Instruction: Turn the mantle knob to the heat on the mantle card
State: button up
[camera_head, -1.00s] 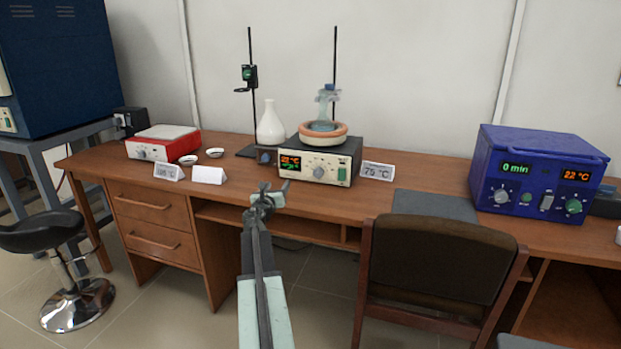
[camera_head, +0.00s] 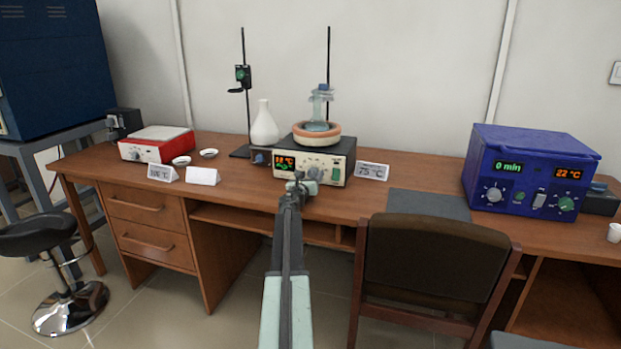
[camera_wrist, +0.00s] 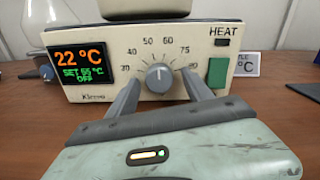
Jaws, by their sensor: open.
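The heating mantle (camera_head: 322,165) is a cream box with an orange ring on top, holding a glass flask (camera_head: 318,112). In the wrist view its grey knob (camera_wrist: 159,77) sits amid marks from 30 upward, its pointer roughly upward. The mantle display (camera_wrist: 80,67) reads 22 °C, SET 55 °C, OFF. The mantle card (camera_head: 372,171) reads 75 °C; it is partly hidden in the wrist view (camera_wrist: 246,63). My gripper (camera_wrist: 162,84) is open, with one finger to each side of the knob; contact cannot be told. In the head view my gripper (camera_head: 300,184) is in front of the mantle.
A red hotplate (camera_head: 157,144) with a card (camera_head: 162,173), white dishes and a white flask (camera_head: 264,127) stand left. A green switch (camera_wrist: 217,73) is right of the knob. A blue furnace (camera_head: 530,170) stands right. A chair (camera_head: 430,270) is in front of the desk.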

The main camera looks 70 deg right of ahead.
grip_shut()
jog(key=shift+a, duration=0.1)
jog(key=shift+m, duration=0.3)
jog(key=m, duration=0.2)
jog(key=shift+m, duration=0.3)
jog(key=m, duration=0.5)
jog(key=shift+w, duration=0.1)
jog(key=shift+m, duration=0.4)
